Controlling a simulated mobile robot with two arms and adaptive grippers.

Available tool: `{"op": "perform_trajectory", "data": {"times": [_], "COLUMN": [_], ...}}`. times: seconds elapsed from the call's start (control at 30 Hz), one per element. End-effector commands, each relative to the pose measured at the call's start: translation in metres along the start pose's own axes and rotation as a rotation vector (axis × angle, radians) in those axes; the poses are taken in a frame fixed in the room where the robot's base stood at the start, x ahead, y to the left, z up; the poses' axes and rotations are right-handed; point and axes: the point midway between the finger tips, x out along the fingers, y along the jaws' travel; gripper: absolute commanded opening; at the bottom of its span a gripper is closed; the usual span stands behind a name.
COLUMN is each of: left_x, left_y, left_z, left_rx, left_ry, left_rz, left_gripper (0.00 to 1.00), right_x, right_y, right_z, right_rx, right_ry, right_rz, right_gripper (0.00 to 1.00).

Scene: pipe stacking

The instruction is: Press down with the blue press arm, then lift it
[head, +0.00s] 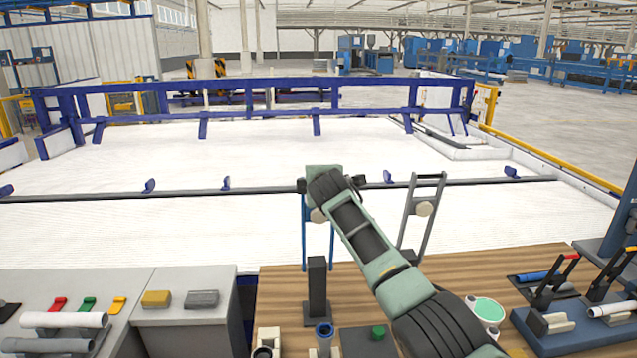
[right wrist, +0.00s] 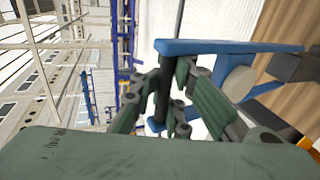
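The blue press arm (head: 305,235) stands upright behind the wooden tabletop, its two blue side bars showing below my right gripper. Its top is hidden in the head view. My right gripper (head: 312,188) is at the top of this arm. In the right wrist view the blue frame (right wrist: 230,46) has a dark crossbar (right wrist: 162,95) between its side bars. The fingers of my right gripper (right wrist: 173,68) lie on both sides of the crossbar, close together, and look shut on it. My left gripper is not in view.
A grey press arm (head: 433,215) stands just right of the blue one. A dark post (head: 317,285) and a blue pipe piece (head: 324,332) are on the wooden table (head: 510,262). White pipes (head: 63,320) lie at the left.

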Motion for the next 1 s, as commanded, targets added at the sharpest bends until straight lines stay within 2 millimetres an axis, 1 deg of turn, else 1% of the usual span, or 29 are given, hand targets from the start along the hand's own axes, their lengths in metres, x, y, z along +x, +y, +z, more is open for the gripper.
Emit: {"op": "perform_trajectory", "data": {"times": [0.03,0.23,0.53,0.67,0.87,1.0], "left_x": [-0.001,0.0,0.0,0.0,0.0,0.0], "left_y": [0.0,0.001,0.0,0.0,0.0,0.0], "left_z": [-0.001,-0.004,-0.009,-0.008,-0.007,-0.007], "left_rx": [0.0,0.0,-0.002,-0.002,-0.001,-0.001], "left_ry": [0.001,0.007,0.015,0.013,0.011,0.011], "left_rz": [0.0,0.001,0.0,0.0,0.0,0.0], "left_gripper": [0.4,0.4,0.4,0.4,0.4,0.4], "right_x": [-0.002,-0.001,0.0,-0.003,-0.018,-0.034], "right_y": [0.007,0.004,0.0,0.0,-0.001,0.0], "right_z": [-0.001,-0.001,0.0,-0.001,0.0,0.0], "right_rx": [0.0,0.0,0.0,0.0,0.0,0.0], "right_ry": [0.002,0.002,0.0,0.001,0.001,0.001], "right_rz": [0.011,0.006,0.0,0.001,0.001,0.002], "right_gripper": [0.12,0.29,0.29,0.29,0.29,0.29]}}
